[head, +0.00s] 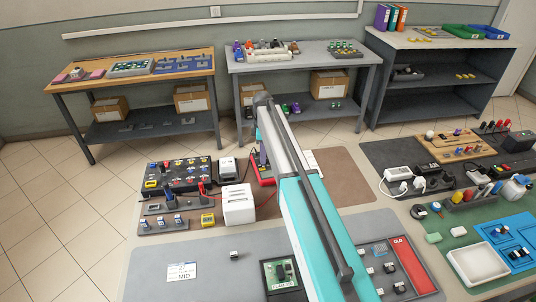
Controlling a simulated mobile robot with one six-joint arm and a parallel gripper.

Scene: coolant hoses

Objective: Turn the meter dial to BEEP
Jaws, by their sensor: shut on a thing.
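A red-edged device (257,172), which looks like the meter, lies on the brown mat just left of my arm. My arm covers much of it, so its dial and the BEEP mark cannot be read. My arm reaches up across the middle of the head view and its bend hides what is below and behind it. My gripper cannot be made out; it is hidden behind my own arm. Red leads (201,188) run from the block at the left toward the middle of the mat.
A white box (238,205) and a black panel of switches (178,174) stand left of the meter. A green circuit board (283,272) lies on the grey mat in front. White adapters (398,175) and a white tray (479,263) are at the right. The grey mat's left part is mostly clear.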

